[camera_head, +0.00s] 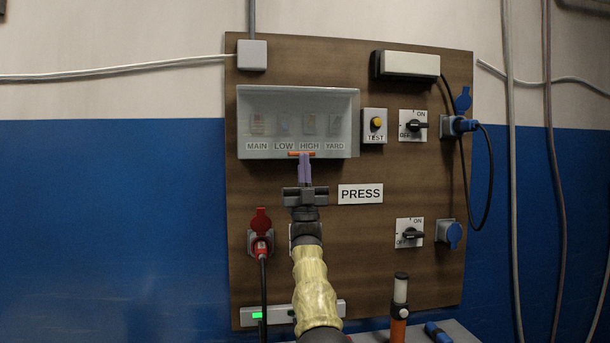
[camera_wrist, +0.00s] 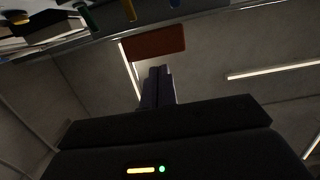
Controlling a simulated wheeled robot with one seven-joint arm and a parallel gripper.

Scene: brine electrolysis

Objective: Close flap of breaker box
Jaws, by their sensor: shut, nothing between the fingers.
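The breaker box (camera_head: 354,120) is on the wooden panel, with several breakers labelled MAIN, LOW, HIGH and YARD inside. Its see-through grey flap (camera_head: 270,103) appears to lie down over the front in the head view; I cannot tell whether it is fully flush. An orange tab (camera_head: 293,154) shows at the lower edge; it also appears dark orange in the wrist view (camera_wrist: 155,42). My gripper (camera_head: 305,157) is shut and empty, fingers pointing up at the tab. In the wrist view the fingertips (camera_wrist: 159,70) are just below the tab; contact is unclear.
A yellow TEST button (camera_head: 376,122) and a rotary switch (camera_head: 413,125) are right of the box. A PRESS sign (camera_head: 360,194) is right of my gripper. A red plug (camera_head: 260,242) with a cable is lower left.

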